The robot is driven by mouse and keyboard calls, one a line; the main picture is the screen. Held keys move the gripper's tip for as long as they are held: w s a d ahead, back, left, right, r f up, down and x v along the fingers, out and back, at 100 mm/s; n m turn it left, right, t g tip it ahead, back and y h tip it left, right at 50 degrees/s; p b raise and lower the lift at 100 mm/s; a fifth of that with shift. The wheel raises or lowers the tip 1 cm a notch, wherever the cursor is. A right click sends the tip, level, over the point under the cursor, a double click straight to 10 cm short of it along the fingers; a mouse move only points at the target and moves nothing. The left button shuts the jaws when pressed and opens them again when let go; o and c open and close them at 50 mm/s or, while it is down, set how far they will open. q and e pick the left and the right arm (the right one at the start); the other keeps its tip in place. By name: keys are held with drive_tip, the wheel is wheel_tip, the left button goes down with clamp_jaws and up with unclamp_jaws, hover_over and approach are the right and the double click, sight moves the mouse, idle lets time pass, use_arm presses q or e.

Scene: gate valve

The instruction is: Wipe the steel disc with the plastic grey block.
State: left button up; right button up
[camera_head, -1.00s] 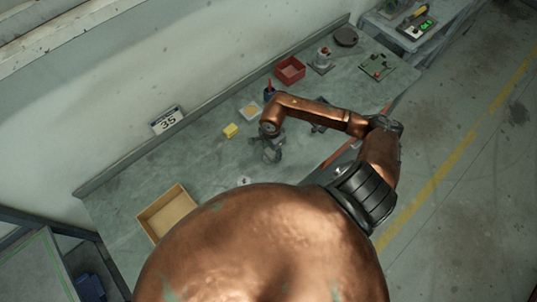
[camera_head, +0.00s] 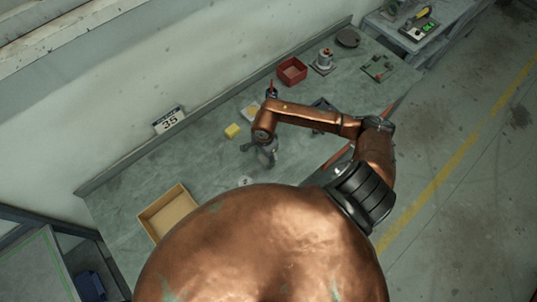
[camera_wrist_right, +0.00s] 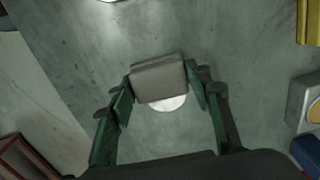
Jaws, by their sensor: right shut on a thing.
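My right gripper (camera_head: 266,156) is low over the middle of the bench in the head view. In the right wrist view its green fingers (camera_wrist_right: 160,92) are shut on the plastic grey block (camera_wrist_right: 158,78). A pale round disc (camera_wrist_right: 170,104), which looks like the steel disc, lies just behind the block's lower edge. The block hides the disc's upper part. I cannot tell whether the block touches it. A small pale spot (camera_head: 243,182) shows on the bench in the head view; I cannot tell what it is. My left gripper is not in view.
A yellow block (camera_head: 232,131) lies left of my right gripper. A red bin (camera_head: 291,71), a metal fitting (camera_head: 323,61) and a green board (camera_head: 378,68) stand farther back. An open wooden box (camera_head: 167,212) is at the left. The bench between box and yellow block is clear.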

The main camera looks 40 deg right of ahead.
wheel_tip(320, 180, up, 3)
drive_tip(key=shift+f+p, duration=0.1)
drive_tip(key=shift+p, duration=0.35)
drive_tip(key=shift+r+p, duration=1.2)
drive_tip(key=shift+r, duration=1.5)
